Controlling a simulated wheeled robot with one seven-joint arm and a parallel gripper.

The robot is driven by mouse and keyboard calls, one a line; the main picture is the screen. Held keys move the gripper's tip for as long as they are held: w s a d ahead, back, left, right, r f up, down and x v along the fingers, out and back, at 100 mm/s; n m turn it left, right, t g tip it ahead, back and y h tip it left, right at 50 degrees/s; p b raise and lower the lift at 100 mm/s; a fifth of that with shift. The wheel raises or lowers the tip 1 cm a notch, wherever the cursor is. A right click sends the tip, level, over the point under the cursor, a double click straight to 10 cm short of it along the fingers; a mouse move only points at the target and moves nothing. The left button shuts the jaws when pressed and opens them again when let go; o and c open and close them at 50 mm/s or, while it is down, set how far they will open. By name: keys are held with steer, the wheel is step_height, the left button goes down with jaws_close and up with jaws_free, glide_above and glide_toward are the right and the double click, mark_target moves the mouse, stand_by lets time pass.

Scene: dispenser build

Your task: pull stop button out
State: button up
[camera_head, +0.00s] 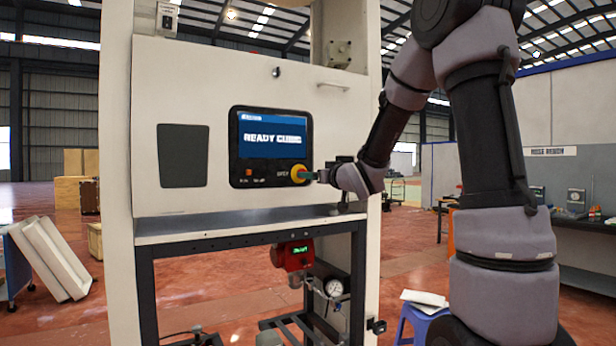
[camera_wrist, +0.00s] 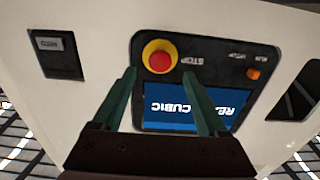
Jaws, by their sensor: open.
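The stop button (camera_wrist: 160,56) is a red mushroom head on a yellow ring, set in the black control panel (camera_wrist: 205,52) of the white dispenser cabinet. In the head view the yellow ring (camera_head: 298,173) shows at the panel's lower right, with the red head mostly hidden by my fingers. My gripper (camera_wrist: 160,75) is open, its two green fingers apart and pointing at the panel. In the wrist view the button appears between and just beyond the fingertips, nearer the left one. I cannot tell whether a finger touches it.
The panel's blue screen (camera_head: 272,136) sits above the button, and a small orange switch (camera_wrist: 253,73) is on the same panel. A metal shelf (camera_head: 240,222) juts out below. A red device (camera_head: 293,254) and a gauge (camera_head: 334,287) are under it.

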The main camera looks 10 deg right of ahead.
steer(key=v, duration=0.6)
steer(key=shift+s, duration=0.1)
steer(key=s+d+m+g+h, duration=0.2)
steer(key=s+d+m+h, duration=0.2)
steer(key=s+d+h, duration=0.15)
steer(key=s+a+f+m+g+y, duration=0.1)
steer(key=s+f+m+g, duration=0.1)
steer(key=s, duration=0.9)
steer(key=s+a+f+m+g+y, duration=0.1)
steer(key=s+f+g, duration=0.3)
steer(key=s, duration=0.8)
steer(key=shift+a+m+g, duration=0.4)
steer(key=shift+a+g, duration=0.35)
steer(key=shift+g, duration=0.35)
stand_by(0.8)
